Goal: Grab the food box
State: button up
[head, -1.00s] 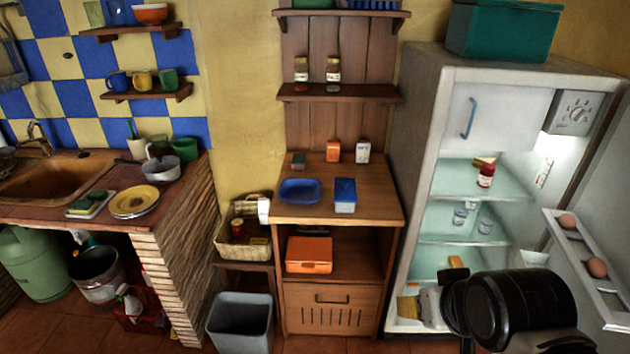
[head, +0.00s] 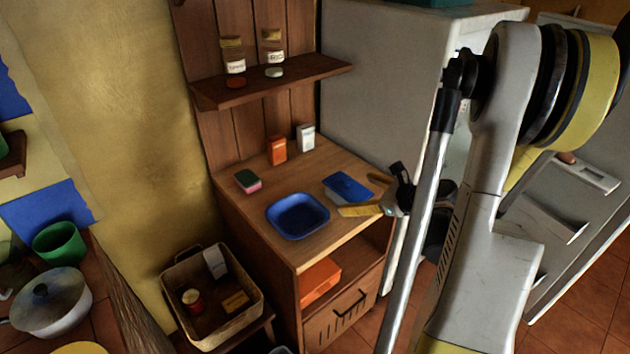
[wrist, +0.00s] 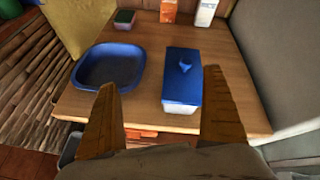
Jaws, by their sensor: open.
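The food box looks to be the white box with a blue lid (head: 349,186) on the wooden cabinet top; the wrist view shows its blue lid with a small knob (wrist: 182,78). An orange lidded box (head: 319,279) on the shelf below could also bear that name. My gripper (head: 366,195) is open and empty at the cabinet's right front edge, close to the blue-lidded box. In the wrist view my gripper's two fingers (wrist: 161,82) are spread wide, and the box lies ahead between them, nearer the right finger. I see no contact.
A blue dish (head: 298,216) lies just left of the box. A sponge (head: 248,181), an orange carton (head: 277,150) and a white carton (head: 306,138) stand farther back. A shelf with jars (head: 270,84) hangs above. The fridge (head: 380,90) walls the right side.

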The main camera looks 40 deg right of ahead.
aim_at(349, 187)
jog(key=d+f+m, duration=0.1)
jog(key=w+d+f+m, duration=0.1)
jog(key=d+f+m+t+b, duration=0.1)
jog(key=d, duration=0.1)
jog(key=shift+w+f+m, duration=0.3)
jog(key=shift+w+f, duration=0.1)
jog(key=shift+w+d+r+b+x, duration=0.15)
jog(key=shift+b+x, duration=0.15)
jog(key=shift+x, duration=0.75)
jog(key=shift+r+b+x, duration=0.15)
jog(key=shift+b+x, duration=0.2)
jog(key=shift+x, duration=0.7)
jog(key=shift+w+d+r+b+x, duration=0.15)
jog(key=shift+b+x, duration=0.15)
jog(key=shift+x, duration=0.75)
jog(key=shift+s+a+r, duration=0.1)
jog(key=c, duration=1.3)
